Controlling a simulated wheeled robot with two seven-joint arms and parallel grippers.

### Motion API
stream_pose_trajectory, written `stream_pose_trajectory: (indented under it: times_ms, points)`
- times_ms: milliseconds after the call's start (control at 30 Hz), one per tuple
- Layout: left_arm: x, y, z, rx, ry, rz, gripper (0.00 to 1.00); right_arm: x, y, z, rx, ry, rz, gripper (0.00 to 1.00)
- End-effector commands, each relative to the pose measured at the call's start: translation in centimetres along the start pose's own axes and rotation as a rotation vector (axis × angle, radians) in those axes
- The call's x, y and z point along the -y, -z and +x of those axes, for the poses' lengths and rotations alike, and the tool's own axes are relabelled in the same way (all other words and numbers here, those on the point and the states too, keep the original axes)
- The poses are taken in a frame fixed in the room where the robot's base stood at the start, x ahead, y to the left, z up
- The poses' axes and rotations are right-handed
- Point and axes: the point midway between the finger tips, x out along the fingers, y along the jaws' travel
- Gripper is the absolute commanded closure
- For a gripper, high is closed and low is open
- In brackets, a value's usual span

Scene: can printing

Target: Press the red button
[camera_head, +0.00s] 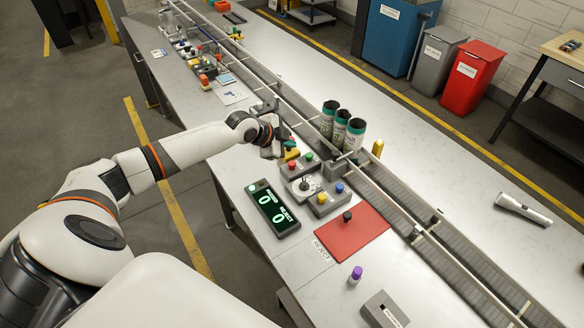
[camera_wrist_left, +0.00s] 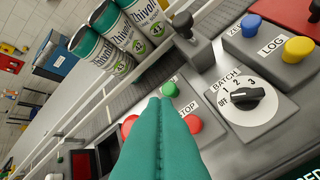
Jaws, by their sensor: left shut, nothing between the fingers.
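The red button (camera_head: 292,165) sits on a grey control box beside a green button (camera_head: 309,156) in the head view. In the left wrist view the red button (camera_wrist_left: 193,123) shows next to the STOP label, with the green button (camera_wrist_left: 170,89) just beyond. Another red patch (camera_wrist_left: 130,124) shows left of the fingers; I cannot tell whether it is a separate part. My left gripper (camera_wrist_left: 160,103) is shut and empty, its teal fingers covering part of the box. In the head view this gripper (camera_head: 277,148) is close to the button box; contact cannot be told.
A BATCH dial box (camera_wrist_left: 242,95) and a box with blue and yellow buttons (camera_head: 325,201) stand beside it. Three cans (camera_head: 341,128) stand by the conveyor (camera_head: 392,187). A counter display (camera_head: 272,207) and red mat (camera_head: 352,236) lie nearer. The far table side is mostly clear.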

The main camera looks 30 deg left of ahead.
Motion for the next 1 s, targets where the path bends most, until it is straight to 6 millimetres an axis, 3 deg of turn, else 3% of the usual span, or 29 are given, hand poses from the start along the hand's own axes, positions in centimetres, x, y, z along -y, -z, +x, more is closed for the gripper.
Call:
stream_pose_trajectory:
  times_ms: [33,100,300,1000]
  points:
    - [0.8,0.8,1.1,0.000,0.001,0.000,1.00,0.0,0.1,1.4,0.000,0.000,0.000,1.00]
    - [1.4,1.3,1.8,-0.001,0.001,0.000,1.00,0.0,0.2,2.2,0.001,0.000,0.000,1.00]
    - [2.5,2.4,3.3,0.000,0.001,-0.001,1.00,0.0,0.3,3.8,0.001,0.001,0.000,1.00]
    - [2.7,2.7,3.7,0.000,0.000,0.000,1.00,0.1,0.3,4.1,0.001,0.002,0.000,1.00]
